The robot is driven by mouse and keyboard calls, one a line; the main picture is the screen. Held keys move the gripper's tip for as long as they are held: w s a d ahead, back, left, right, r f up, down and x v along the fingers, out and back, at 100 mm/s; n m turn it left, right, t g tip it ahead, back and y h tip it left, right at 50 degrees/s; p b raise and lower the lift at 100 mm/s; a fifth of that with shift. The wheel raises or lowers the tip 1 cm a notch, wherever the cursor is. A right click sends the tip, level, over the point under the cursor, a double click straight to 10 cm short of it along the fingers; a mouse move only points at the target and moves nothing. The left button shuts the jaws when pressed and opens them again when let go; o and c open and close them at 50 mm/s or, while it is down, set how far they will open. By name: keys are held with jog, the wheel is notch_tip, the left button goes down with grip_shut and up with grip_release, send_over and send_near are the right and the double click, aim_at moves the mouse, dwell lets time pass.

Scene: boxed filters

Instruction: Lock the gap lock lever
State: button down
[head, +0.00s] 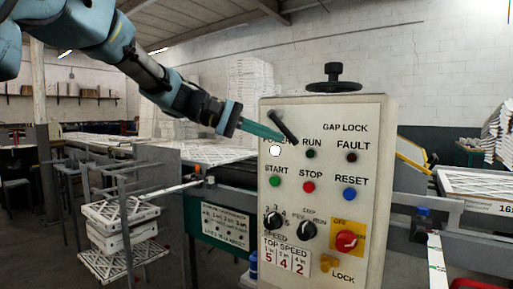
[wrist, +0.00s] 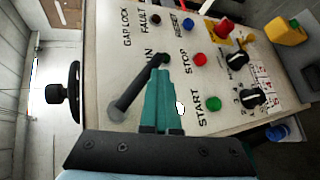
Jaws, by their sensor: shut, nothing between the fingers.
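The gap lock lever is a black bar (head: 282,125) on the upper left of the white control panel (head: 325,205), left of the "GAP LOCK" label. In the head view it slants from upper left to lower right. It also shows in the wrist view as a dark bar (wrist: 136,90), with one end near the fingertips. My gripper (head: 284,138) is shut and empty, its teal fingers just below the lever. In the wrist view the fingertips (wrist: 163,72) lie beside the lever; I cannot tell whether they touch it. The fingers hide part of the panel's lettering.
A black handwheel (head: 334,80) stands on top of the panel. A rack of filters (head: 122,210) stands left. Open space lies above the panel.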

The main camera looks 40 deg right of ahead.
aim_at(281, 125)
jog(key=s+n+g+h+b, duration=0.1)
jog(key=g+b, duration=0.1)
jog(key=shift+d+b, duration=0.1)
jog(key=shift+b, duration=0.3)
jog(key=r+n+g+h+b, duration=0.1)
jog(key=b, duration=0.1)
jog(key=s+r+n+g+h+b, duration=0.1)
jog(key=h, duration=0.1)
jog(key=shift+s+d+b, duration=0.2)
jog(key=shift+b, duration=0.2)
jog(key=shift+s+r, duration=0.1)
jog(key=shift+r, duration=0.05)
